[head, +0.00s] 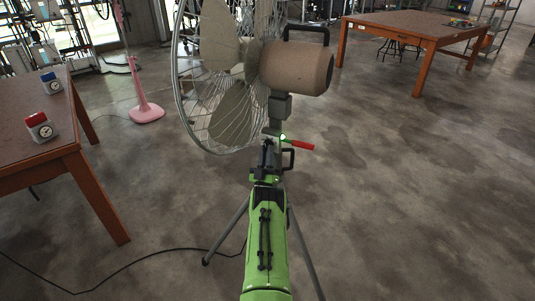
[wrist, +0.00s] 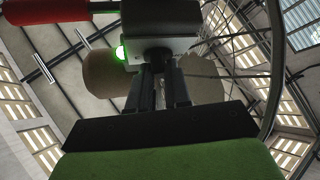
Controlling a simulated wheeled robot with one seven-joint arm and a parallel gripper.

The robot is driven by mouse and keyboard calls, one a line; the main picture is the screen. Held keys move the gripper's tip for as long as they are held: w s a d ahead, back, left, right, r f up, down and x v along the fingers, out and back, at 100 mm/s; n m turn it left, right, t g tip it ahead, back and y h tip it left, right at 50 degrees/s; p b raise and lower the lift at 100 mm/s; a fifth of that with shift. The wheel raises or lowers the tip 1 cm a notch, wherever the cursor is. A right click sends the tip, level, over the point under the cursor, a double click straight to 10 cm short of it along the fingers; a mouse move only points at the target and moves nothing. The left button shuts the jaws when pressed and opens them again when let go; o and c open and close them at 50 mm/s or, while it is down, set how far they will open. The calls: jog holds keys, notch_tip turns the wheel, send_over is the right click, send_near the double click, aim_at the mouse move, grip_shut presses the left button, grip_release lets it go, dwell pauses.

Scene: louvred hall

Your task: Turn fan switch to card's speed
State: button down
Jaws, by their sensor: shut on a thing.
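A large fan with a beige motor housing (head: 300,70) and wire cage (head: 205,135) stands on a tripod in front of me. The fan switch sits on a grey box below the motor; in the wrist view the box (wrist: 185,45) shows a lit green lamp (wrist: 121,52). A red lever (head: 299,145) sticks out to the right; it also shows in the wrist view (wrist: 45,10). My gripper (head: 268,148) reaches up to the box from below, its fingers (wrist: 165,75) shut on the switch, whose gripped part is mostly hidden. I cannot make out any card or speed marks.
A wooden table (head: 60,165) at left holds a red dial device (head: 40,127) and a blue one (head: 51,83). A pink stand (head: 145,112) is behind it. Another table (head: 425,35) stands back right. A black cable (head: 110,286) crosses the floor. The right floor is clear.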

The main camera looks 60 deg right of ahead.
jog(key=m+g, duration=0.8)
jog(key=m, duration=0.1)
jog(key=m+g+h, duration=0.1)
jog(key=m+g, duration=0.4)
jog(key=shift+w+r, duration=0.15)
jog(key=shift+w, duration=0.25)
jog(key=shift+r+m+g, duration=0.1)
jog(key=shift+m+g, duration=0.5)
jog(key=c, duration=1.1)
grip_release()
jog(key=shift+c, duration=0.2)
